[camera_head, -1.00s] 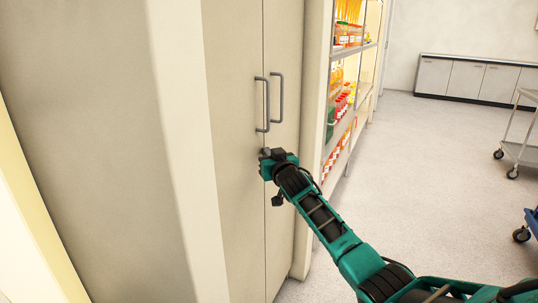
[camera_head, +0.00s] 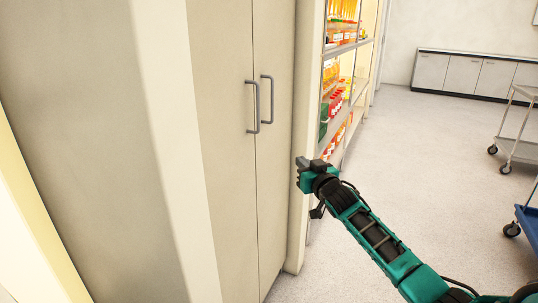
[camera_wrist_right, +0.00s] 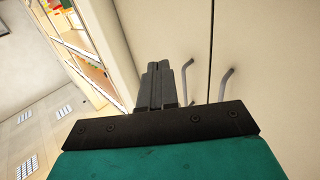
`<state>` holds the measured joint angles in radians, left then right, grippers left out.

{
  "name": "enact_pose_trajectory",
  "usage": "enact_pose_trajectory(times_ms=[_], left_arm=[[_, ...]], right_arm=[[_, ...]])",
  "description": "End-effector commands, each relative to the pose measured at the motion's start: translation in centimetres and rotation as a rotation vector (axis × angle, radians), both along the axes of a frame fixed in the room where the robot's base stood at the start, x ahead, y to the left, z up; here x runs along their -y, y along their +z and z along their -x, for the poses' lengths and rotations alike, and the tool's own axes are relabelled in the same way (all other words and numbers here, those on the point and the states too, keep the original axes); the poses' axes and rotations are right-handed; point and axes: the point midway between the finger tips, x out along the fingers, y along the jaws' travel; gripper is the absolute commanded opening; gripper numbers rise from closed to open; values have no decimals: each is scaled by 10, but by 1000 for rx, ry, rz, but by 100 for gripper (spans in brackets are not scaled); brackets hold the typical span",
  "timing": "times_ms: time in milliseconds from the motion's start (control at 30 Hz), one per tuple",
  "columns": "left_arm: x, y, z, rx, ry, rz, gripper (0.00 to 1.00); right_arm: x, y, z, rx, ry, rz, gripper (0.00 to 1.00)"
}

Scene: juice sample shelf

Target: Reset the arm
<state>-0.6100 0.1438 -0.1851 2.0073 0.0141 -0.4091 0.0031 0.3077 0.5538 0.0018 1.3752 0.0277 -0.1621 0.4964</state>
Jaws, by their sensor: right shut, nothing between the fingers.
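My right arm (camera_head: 375,235) comes in from the lower right of the head view. Its gripper (camera_head: 298,170) is in front of the right edge of the tall beige cabinet, below and to the right of the door handles. In the right wrist view the two dark fingers (camera_wrist_right: 158,68) are together, with nothing between them. The fingers point toward the cabinet front, and the handles (camera_wrist_right: 224,82) show just right of them. I cannot tell the exact gap to the cabinet. My left gripper is out of view.
The cabinet's two doors (camera_head: 230,180) are shut, each with a grey handle (camera_head: 252,107). A shelf rack with orange, red and green items (camera_head: 338,100) stands behind it to the right. Carts (camera_head: 520,135) stand at the far right. The pale floor (camera_head: 430,165) between is clear.

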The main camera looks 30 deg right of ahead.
Motion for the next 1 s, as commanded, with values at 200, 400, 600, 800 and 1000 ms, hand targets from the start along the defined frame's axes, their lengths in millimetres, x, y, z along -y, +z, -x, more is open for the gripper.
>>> enact_pose_trajectory(times_ms=[200,400,600,800,1000], left_arm=[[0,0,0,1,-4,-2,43],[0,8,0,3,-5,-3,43],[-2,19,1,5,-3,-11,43],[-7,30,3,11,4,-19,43],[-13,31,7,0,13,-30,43]], right_arm=[[0,-2,2,-3,2,0,0],[-43,-49,26,-98,59,17,0],[-135,-135,105,-293,182,44,0],[-222,-183,212,-469,298,44,0],[-271,-192,288,-577,361,32,0]])
